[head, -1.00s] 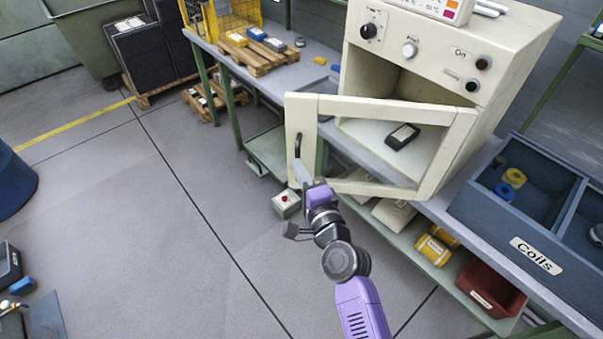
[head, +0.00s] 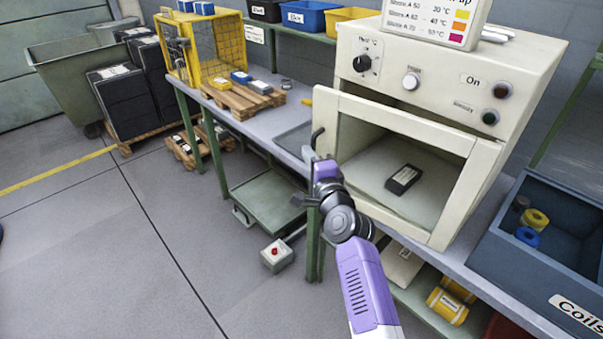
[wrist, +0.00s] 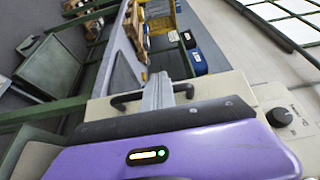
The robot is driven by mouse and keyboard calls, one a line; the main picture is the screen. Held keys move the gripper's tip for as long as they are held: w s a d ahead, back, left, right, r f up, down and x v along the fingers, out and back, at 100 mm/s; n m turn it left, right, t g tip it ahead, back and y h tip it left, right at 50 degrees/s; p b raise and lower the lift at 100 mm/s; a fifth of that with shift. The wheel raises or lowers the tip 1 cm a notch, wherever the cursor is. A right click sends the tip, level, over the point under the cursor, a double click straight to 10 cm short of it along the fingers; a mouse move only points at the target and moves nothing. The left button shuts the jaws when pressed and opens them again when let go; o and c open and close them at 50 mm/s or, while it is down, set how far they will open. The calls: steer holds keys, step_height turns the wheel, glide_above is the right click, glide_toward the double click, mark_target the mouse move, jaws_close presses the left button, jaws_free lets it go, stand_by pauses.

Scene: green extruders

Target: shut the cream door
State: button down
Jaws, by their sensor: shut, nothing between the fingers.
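The cream door (head: 395,121) is a frame with a see-through middle on the front of a cream oven (head: 435,75). It stands partly open, with its handle edge at the left, out from the oven. Its black handle (head: 317,140) also shows in the wrist view (wrist: 125,99). My gripper (head: 310,157) is shut and empty at the handle. In the wrist view its fingers (wrist: 158,90) overlap the handle; I cannot tell whether they touch it. A dark box-like device (head: 403,179) lies inside the oven, seen through the door.
The oven stands on a grey bench. A blue coils bin (head: 570,285) is at the right. A yellow cage (head: 205,50) and a small pallet (head: 240,99) stand at the left of the bench. A grey box with a red button (head: 276,255) is on the floor.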

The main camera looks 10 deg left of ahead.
mark_target(318, 142)
steer(key=w+b, duration=0.1)
steer(key=w+d, duration=0.1)
steer(key=w, duration=0.1)
steer(key=shift+w+d+f+b, duration=0.1)
steer(key=shift+d+f+b, duration=0.05)
steer(key=shift+b, duration=0.2)
steer(key=shift+w+d+b, duration=0.2)
steer(key=shift+w+b, duration=0.15)
steer(key=shift+w, duration=0.2)
steer(key=shift+w+d+b, duration=0.15)
steer(key=shift+w+b, duration=0.15)
steer(key=shift+w, duration=0.25)
